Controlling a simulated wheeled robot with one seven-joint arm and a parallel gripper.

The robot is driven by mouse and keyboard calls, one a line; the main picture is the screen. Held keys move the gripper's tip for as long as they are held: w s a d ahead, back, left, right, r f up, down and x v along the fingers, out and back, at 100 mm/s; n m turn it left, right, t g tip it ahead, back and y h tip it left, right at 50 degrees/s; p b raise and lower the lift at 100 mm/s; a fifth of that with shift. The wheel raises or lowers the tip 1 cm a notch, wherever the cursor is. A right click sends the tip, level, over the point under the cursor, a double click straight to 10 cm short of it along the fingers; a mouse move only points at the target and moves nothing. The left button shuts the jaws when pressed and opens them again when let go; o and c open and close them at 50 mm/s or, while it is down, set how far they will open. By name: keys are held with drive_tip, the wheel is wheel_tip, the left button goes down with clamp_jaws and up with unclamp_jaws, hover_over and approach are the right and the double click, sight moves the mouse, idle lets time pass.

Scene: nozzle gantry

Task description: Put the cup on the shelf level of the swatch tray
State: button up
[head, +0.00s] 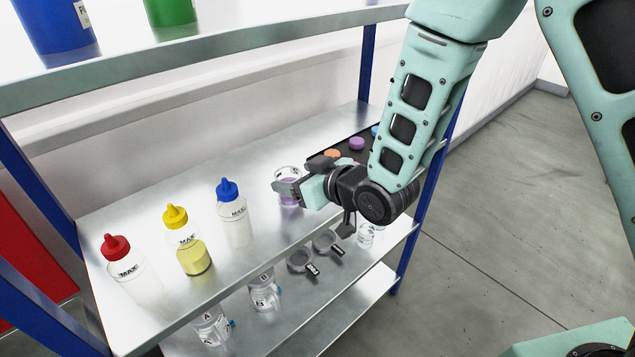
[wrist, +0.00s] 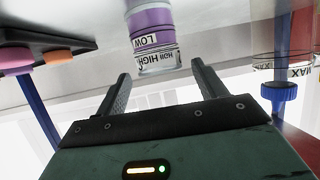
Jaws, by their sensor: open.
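The cup (head: 290,200) is clear, with purple liquid inside. It appears upright on the middle shelf (head: 150,210), the level that also bears the dark swatch tray (head: 375,134) with its coloured discs. In the wrist view, which is upside down, the cup (wrist: 152,38) shows LOW and HIGH marks, and its base is at the top edge. My gripper (head: 286,188) is at the cup in the head view and partly hides it. In the wrist view my gripper (wrist: 160,72) is open, its fingers apart with the cup just beyond the gap between the tips.
Red-capped (head: 118,258), yellow-capped (head: 186,240) and blue-capped (head: 234,213) bottles stand left of the cup. The lower shelf (head: 335,308) holds several clear jars. An upper shelf (head: 240,42) with blue and green containers hangs above. Blue posts (head: 434,190) bound the rack.

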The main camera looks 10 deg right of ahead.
drive_tip(key=s+d+r+g+h, duration=0.2)
drive_tip(key=s+d+g, duration=0.1)
drive_tip(key=s, duration=0.6)
drive_tip(key=s+d+r+g+h, duration=0.2)
drive_tip(key=s+d+g+h, duration=0.1)
drive_tip(key=s, duration=0.6)
drive_tip(key=s+d+r+g+h, duration=0.2)
drive_tip(key=s+d+g, duration=0.2)
drive_tip(key=s, duration=0.6)
drive_tip(key=shift+d+h+b, duration=0.4)
drive_tip(key=shift+d+b, duration=0.05)
drive_tip(key=shift+d, duration=0.05)
